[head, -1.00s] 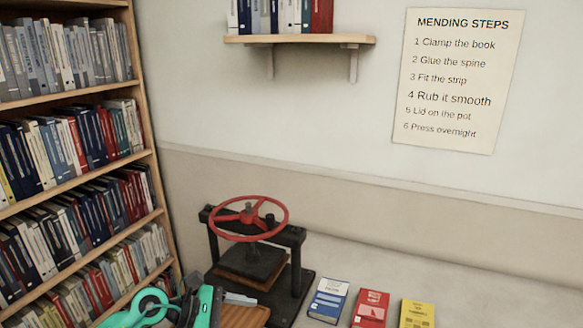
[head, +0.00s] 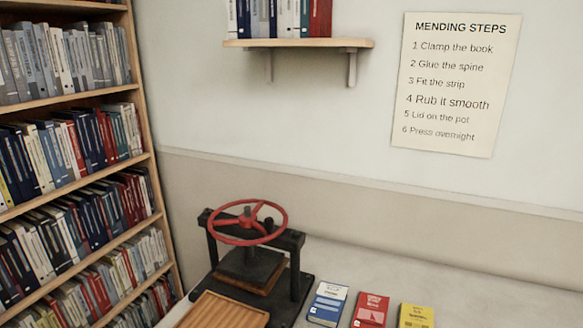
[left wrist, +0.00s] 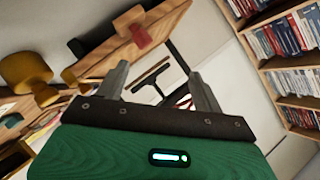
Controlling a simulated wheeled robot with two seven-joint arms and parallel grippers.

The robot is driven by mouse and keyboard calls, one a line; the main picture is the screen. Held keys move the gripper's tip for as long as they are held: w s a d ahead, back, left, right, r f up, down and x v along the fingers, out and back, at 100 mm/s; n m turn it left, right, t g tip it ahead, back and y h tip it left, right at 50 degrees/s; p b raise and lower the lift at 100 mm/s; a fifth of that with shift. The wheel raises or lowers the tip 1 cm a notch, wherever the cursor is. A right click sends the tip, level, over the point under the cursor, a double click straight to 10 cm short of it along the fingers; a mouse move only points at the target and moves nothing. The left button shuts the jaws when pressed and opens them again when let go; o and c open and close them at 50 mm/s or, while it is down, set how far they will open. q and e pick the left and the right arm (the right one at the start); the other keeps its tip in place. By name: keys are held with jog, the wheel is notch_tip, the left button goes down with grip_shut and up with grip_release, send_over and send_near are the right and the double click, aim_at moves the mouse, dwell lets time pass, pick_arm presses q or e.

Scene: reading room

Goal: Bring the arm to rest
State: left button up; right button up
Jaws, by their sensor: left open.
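My left gripper (left wrist: 160,90) shows in the left wrist view, with its two grey fingers spread apart and nothing between them. Its green body (left wrist: 110,155) fills the bottom of that view. In the head view neither of my arms is in the picture. My right gripper is not in either view.
In the head view a book press (head: 250,255) with a red wheel stands beside a wooden tray (head: 205,312). Blue (head: 327,303), red (head: 370,309) and yellow (head: 416,317) books lie to its right. A full bookcase (head: 158,225) stands left. The left wrist view shows a yellow chair (left wrist: 25,75).

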pick_arm(q)
jog(key=s+d+f+n+g+h, duration=0.1)
jog(key=s+f+n+g, duration=0.35)
jog(key=s, duration=0.55)
jog(key=s+f+n+g+h, duration=0.1)
jog(key=s+f+n+g, duration=0.2)
jog(key=s+f+g, duration=0.5)
notch_tip(320, 180, down, 27)
jog(key=s+t, duration=0.1)
jog(key=s, duration=0.1)
jog(key=s+a+f, duration=0.1)
jog(key=s+f, duration=0.8)
jog(key=f, duration=0.1)
jog(key=s+a+f+m+g+p, duration=0.1)
jog(key=s+a+f, duration=0.1)
jog(key=s+f, duration=0.8)
jog(key=shift+s+a+y, duration=0.25)
jog(key=shift+y, duration=0.05)
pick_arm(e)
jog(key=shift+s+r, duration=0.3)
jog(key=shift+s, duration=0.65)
